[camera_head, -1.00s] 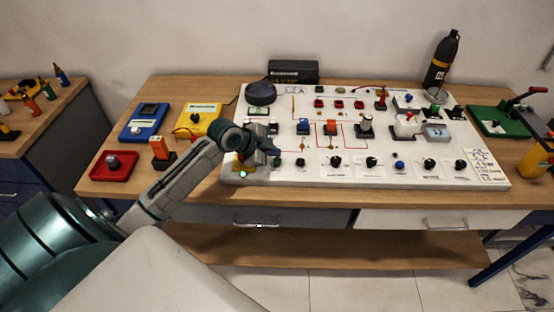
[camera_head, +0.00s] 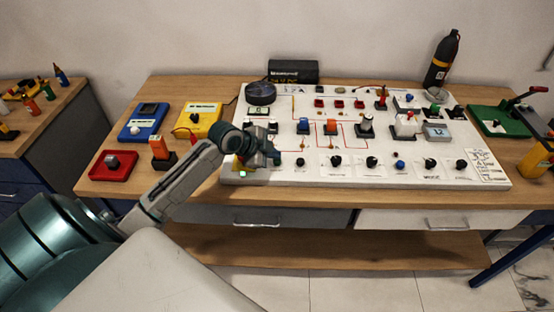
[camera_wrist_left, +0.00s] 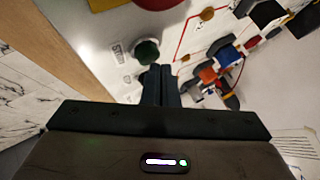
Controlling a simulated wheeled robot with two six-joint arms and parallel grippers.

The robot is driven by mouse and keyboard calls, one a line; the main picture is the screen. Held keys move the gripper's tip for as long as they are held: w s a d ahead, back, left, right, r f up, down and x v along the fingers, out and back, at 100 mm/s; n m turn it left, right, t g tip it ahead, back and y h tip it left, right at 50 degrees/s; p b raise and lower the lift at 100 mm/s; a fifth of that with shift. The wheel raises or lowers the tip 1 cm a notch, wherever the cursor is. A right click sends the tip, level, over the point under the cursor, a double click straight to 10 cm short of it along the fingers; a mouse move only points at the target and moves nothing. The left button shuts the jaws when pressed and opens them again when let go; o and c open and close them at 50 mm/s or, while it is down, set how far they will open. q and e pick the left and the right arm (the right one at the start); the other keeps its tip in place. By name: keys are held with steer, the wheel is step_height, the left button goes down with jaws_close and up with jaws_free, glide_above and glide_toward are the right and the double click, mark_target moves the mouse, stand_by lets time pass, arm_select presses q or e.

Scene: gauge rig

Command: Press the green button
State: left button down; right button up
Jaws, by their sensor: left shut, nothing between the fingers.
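The green button (camera_wrist_left: 146,52) is a round dark-green cap beside a START label on the white panel in the left wrist view. In the head view my left gripper covers its spot at the panel's front left. My left gripper (camera_head: 276,157) is shut and empty, pointing down at the panel. Its closed fingers (camera_wrist_left: 160,72) show just right of the green cap in the wrist view. I cannot tell whether they touch it. My right gripper is not in view.
The white panel (camera_head: 400,178) carries several knobs, switches and wires. Red (camera_head: 112,172), blue (camera_head: 136,131) and yellow (camera_head: 207,110) boxes stand to its left. A dark bottle (camera_head: 441,62) stands behind it. A green-based device (camera_head: 495,120) is at the right.

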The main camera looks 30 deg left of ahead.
mark_target(273, 162)
arm_select(q)
steer(key=shift+f, duration=0.4)
stand_by(0.5)
steer(key=shift+r, duration=0.1)
steer(key=shift+r+p, duration=0.6)
steer(key=shift+r, duration=0.25)
steer(key=shift+r+p, duration=0.35)
steer(key=shift+r, duration=0.1)
step_height(273, 162, up, 4)
steer(key=p, duration=0.3)
steer(key=shift+r, duration=0.15)
